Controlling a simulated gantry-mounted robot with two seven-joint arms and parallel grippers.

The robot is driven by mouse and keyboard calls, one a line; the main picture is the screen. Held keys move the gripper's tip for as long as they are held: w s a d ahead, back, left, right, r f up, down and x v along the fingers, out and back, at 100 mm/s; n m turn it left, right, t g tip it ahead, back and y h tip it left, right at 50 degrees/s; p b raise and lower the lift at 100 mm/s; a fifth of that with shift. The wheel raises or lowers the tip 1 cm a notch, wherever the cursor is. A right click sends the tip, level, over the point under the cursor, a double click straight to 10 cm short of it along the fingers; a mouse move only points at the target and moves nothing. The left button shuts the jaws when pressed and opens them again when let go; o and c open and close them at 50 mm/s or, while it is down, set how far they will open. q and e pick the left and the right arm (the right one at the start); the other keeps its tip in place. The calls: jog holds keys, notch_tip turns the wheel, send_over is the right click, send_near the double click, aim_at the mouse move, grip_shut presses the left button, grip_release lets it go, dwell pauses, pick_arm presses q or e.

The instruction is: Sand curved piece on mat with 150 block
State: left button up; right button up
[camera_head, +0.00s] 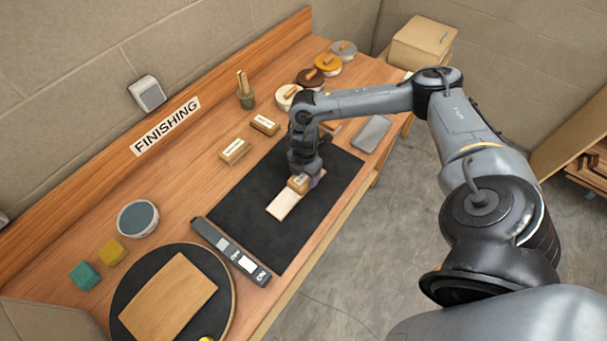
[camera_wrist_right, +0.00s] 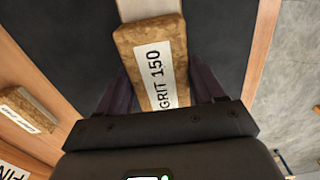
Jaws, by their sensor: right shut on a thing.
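The curved piece (camera_head: 284,205) is a pale wooden strip lying on the black mat (camera_head: 245,208). Its pale end also shows at the top of the right wrist view (camera_wrist_right: 143,8). My right gripper (camera_head: 303,178) is shut on the 150 block (camera_head: 298,184), a cork-brown block whose label reads GRIT 150 in the right wrist view (camera_wrist_right: 153,60). The block is at the upper right end of the strip and covers part of it. I cannot tell whether it presses on the wood. My left gripper is not in view.
Two other labelled blocks (camera_head: 235,151) (camera_head: 264,124) lie left of the mat. A grey device (camera_head: 231,250) lies along the mat's lower left edge. A round black turntable (camera_head: 222,309) holds a wooden board (camera_head: 169,298). Several round tins stand at the back.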

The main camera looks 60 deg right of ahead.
jog(key=r, duration=0.1)
jog(key=r+p, duration=0.1)
jog(key=shift+d+r, duration=0.25)
jog(key=shift+r, duration=0.1)
jog(key=r+p, duration=0.2)
jog(key=p, duration=0.1)
jog(key=r+p, duration=0.1)
jog(key=r, duration=0.1)
jog(key=shift+a+r+p, duration=0.1)
jog(key=shift+a+p, duration=0.2)
jog(key=shift+a, duration=0.05)
jog(key=shift+r+p, duration=0.55)
jog(key=shift+p, duration=0.1)
jog(key=shift+r, duration=0.1)
